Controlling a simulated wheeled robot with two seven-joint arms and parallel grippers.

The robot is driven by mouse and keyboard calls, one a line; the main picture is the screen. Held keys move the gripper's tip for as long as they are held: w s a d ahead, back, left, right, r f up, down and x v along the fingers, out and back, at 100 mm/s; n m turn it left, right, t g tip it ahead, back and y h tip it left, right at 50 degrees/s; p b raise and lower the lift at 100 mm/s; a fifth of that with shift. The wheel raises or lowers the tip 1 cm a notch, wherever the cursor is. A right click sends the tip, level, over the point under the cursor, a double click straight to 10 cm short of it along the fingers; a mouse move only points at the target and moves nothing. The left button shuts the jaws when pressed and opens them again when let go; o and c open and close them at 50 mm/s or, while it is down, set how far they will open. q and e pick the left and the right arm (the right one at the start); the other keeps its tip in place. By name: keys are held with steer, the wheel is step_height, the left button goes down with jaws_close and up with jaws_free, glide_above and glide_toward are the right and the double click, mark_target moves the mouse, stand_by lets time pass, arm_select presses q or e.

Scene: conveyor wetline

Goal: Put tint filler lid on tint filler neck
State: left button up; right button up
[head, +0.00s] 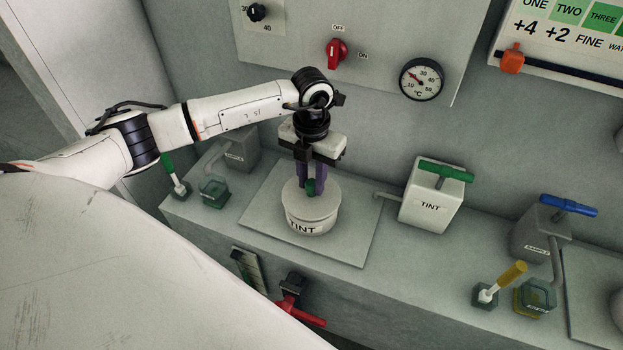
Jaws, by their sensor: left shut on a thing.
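A round pale pot labelled TINT (309,226), which I take for the tint filler, stands on a flat square plate on the counter. A pale round lid (324,203) with a green knob lies over its top. My left gripper (311,187) points straight down over the pot, its purple fingers shut on the green knob. The lid looks level and centred. The neck is hidden under it, and I cannot tell whether the lid touches the neck or sits slightly above it. My right gripper is not in view.
A TINT box (430,196) with a green handle and spout stands right of the plate (355,237). A SAMPLE box (237,152) and green jar (214,192) stand left. Another SAMPLE box (541,233) stands right. A red lever (298,312) sticks out from the counter front.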

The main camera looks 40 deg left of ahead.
arm_select(q)
steer(key=shift+f+b, duration=0.4)
steer(key=shift+f, duration=0.1)
steer(key=o, duration=1.1)
step_height(320, 180, up, 10)
steer(key=shift+r, duration=0.2)
